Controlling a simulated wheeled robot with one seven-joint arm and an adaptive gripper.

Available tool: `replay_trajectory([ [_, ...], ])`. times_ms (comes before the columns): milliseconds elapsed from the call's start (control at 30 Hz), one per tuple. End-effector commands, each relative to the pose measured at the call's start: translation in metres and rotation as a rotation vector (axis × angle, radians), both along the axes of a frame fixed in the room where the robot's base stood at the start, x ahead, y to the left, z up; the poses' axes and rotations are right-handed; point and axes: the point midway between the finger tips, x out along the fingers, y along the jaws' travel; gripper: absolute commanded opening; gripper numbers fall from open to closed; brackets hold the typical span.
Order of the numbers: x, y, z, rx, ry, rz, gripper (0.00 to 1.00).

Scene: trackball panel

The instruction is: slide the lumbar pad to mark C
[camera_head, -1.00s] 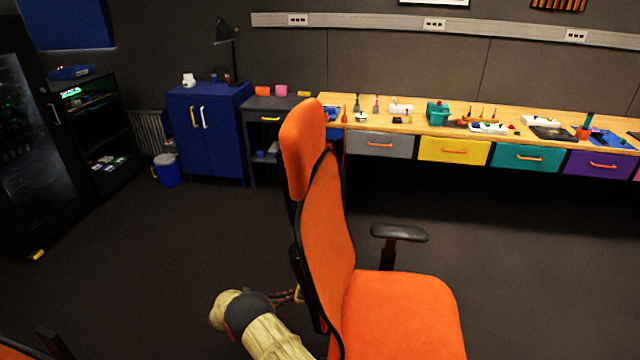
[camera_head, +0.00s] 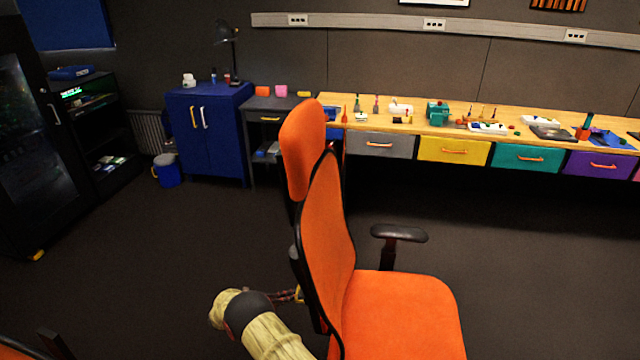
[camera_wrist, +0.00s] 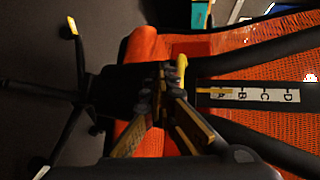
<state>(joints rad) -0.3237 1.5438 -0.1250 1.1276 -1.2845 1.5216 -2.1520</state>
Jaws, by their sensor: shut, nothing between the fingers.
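The orange office chair (camera_head: 330,230) stands side-on in the head view. In the wrist view, its rear spine carries a white scale strip (camera_wrist: 264,95) lettered A to D. A yellow pointer (camera_wrist: 214,90) lies at A; mark C (camera_wrist: 264,96) is farther right along the strip. A yellow tab (camera_wrist: 182,66) sticks up left of the strip, by my fingertips. I cannot clearly make out the lumbar pad itself. My gripper (camera_wrist: 170,70) is shut and empty, close behind the lower backrest; whether it touches the tab is unclear. It also shows low in the head view (camera_head: 297,294).
The chair's armrest (camera_head: 399,232) sticks out right of the backrest. A long workbench (camera_head: 400,122) with coloured drawers and a blue cabinet (camera_head: 208,135) stand behind. Part of another orange chair (camera_head: 15,348) shows at bottom left. The floor left of the chair is clear.

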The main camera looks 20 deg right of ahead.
Motion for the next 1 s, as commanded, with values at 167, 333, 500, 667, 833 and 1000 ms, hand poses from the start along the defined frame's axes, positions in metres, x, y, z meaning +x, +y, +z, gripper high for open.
replay_trajectory([
  [167,0.0,0.0,0.004,-0.001,-0.001,0.0,0.0],
  [333,0.001,0.0,0.008,-0.001,-0.002,0.0,0.0],
  [500,0.001,0.0,0.012,-0.001,-0.002,0.0,0.0],
  [667,0.0,0.0,0.015,-0.002,-0.002,-0.001,0.0],
  [833,0.0,-0.001,0.017,-0.002,-0.001,-0.002,0.0],
  [1000,0.0,-0.001,0.02,-0.002,0.0,-0.002,0.0],
])
